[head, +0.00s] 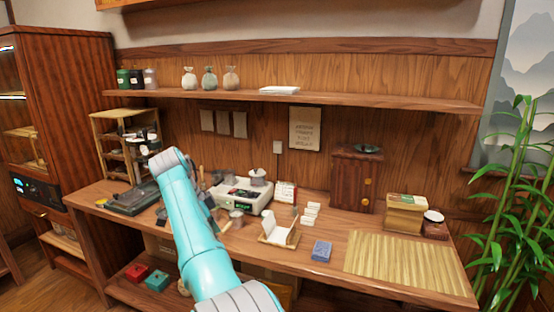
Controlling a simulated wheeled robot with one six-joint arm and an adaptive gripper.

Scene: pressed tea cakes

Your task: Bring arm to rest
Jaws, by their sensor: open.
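My turquoise arm (200,240) reaches up from the bottom of the head view over the front of the wooden counter (330,255). Its grey upper joint (165,160) stands in front of the left part of the counter. My gripper (215,212) is mostly hidden behind the arm. Only dark parts of it show at the arm's right side, near the small grey cups and the white machine (242,196). It is open, and I see nothing held in it.
A dark tray (132,198) and a small wooden rack (126,145) stand at left. A white paper holder (280,232), a blue box (321,251), a bamboo mat (405,262), a wooden cabinet (356,180) and a tan box (405,212) are at right. A shelf (350,97) runs above.

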